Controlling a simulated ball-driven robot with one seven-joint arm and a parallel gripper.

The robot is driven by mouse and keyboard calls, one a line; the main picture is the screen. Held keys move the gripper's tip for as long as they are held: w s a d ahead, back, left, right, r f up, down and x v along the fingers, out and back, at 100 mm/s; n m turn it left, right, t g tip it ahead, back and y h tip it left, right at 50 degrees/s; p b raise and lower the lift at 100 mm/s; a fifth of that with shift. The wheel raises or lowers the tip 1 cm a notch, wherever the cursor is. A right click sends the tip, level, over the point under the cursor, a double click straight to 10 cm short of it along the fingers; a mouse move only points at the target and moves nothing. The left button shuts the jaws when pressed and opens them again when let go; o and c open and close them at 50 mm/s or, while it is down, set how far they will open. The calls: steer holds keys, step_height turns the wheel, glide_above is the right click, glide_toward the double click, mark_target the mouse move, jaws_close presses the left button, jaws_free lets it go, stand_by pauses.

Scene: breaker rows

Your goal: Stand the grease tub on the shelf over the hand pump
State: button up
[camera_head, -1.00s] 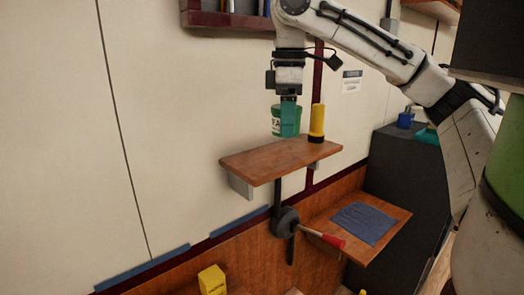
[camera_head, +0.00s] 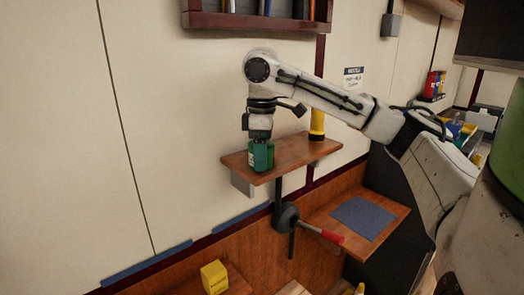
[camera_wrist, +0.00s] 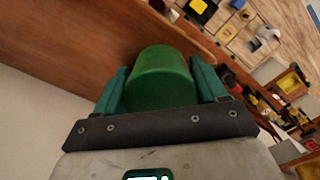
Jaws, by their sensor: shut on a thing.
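The green grease tub (camera_head: 259,158) is upright at the left part of the wooden shelf (camera_head: 300,152). My gripper (camera_head: 260,142) comes down from above and is shut on the tub. In the wrist view the tub (camera_wrist: 161,78) sits between the two green fingers, with brown wood behind it. Its base looks to be on or just above the shelf board; I cannot tell which. The hand pump (camera_head: 287,217), dark with a red-ended handle, is on the wall below the shelf.
A yellow cylinder (camera_head: 317,124) stands at the shelf's right end, partly behind my arm. A lower shelf with a blue mat (camera_head: 357,219) is to the right of the pump. A yellow box (camera_head: 214,278) stands low at the front. A wall rack (camera_head: 250,22) hangs above.

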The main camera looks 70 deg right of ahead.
steer(key=shift+f, duration=0.15)
steer(key=o, duration=1.3)
steer(key=shift+c, duration=0.2)
step_height(320, 180, up, 12)
steer(key=shift+r+b, duration=0.15)
steer(key=shift+b, duration=0.45)
